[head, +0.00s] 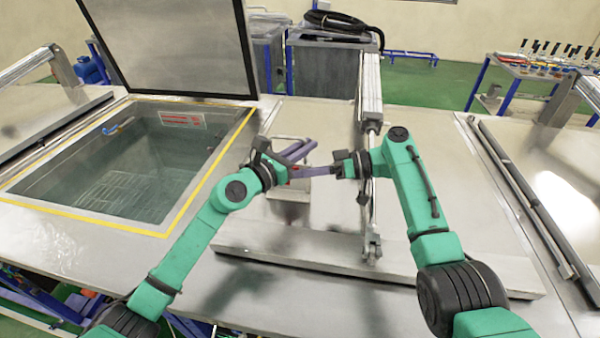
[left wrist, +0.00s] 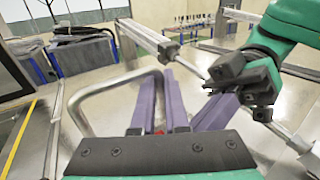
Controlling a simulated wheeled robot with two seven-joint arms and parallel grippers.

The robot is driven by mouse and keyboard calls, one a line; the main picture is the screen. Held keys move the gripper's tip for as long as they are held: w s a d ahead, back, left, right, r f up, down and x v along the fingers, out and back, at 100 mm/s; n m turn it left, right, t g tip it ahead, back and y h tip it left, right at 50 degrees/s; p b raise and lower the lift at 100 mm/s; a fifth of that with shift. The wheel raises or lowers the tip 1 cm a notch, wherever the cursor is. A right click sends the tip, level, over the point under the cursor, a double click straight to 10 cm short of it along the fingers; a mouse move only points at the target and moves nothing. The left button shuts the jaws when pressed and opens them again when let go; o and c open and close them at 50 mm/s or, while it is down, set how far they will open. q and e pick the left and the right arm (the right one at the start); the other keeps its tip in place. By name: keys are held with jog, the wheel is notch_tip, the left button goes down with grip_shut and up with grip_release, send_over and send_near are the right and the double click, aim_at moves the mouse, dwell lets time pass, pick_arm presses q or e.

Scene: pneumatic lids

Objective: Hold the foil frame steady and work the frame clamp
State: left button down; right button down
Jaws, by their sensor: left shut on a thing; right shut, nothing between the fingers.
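A bent metal tube (head: 283,139), which looks like part of the foil frame, stands at mid-table; its curve is plain in the left wrist view (left wrist: 78,98). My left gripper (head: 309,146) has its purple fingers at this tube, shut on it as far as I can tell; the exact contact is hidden. My right gripper (head: 296,172) is shut and empty, pointing left just below the left fingers. Its fingers also show in the left wrist view (left wrist: 214,112). A small red part shows between the left finger bases (left wrist: 159,130). I cannot make out the frame clamp.
An open tank (head: 110,190) with yellow edging and a raised lid (head: 175,45) lies left. A pneumatic cylinder (head: 371,88) rises behind my right gripper. A long metal beam (head: 300,258) lies in front. Bare table is free between beam and tank.

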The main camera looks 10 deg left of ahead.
jog(key=shift+f, duration=0.15)
jog(key=n, duration=0.1)
jog(key=f+n+t, duration=0.1)
jog(key=n, duration=0.1)
jog(key=shift+s+f, duration=0.15)
jog(key=shift+s, duration=0.05)
dwell(0.3)
jog(key=shift+f+n, duration=0.1)
jog(key=shift+n, duration=0.2)
dwell(0.6)
